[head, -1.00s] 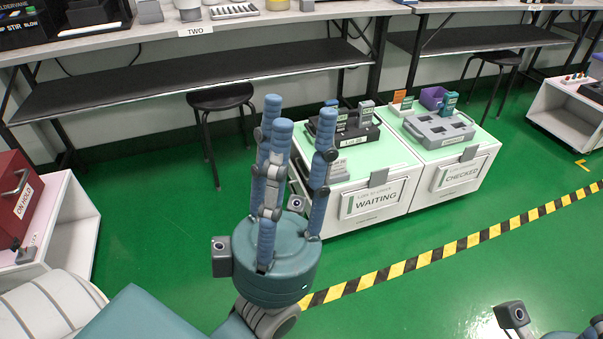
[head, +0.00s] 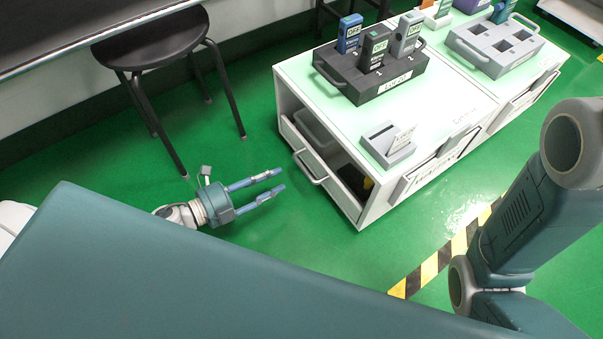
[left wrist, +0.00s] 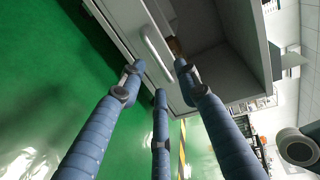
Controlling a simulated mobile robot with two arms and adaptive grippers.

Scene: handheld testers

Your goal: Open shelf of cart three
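The nearer white cart (head: 400,180) stands right of centre in the head view. No number three is readable on it. Its left side has a low drawer-like shelf front (head: 341,193) with a grey bar handle (head: 310,167); the handle also shows in the left wrist view (left wrist: 157,55). I see inside above this front; how far it is pulled out is unclear. My left gripper (head: 281,179) is open and empty, its fingers pointing at the handle. In the left wrist view its fingertips (left wrist: 160,80) spread around the handle's image; contact cannot be told. My right gripper is out of view.
A dark tray (head: 395,92) with several handheld testers stands on the cart top, beside a small grey holder (head: 388,146). A second cart adjoins with a grey tray (head: 495,47). A black stool (head: 150,45) stands left. Green floor around my left gripper is clear.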

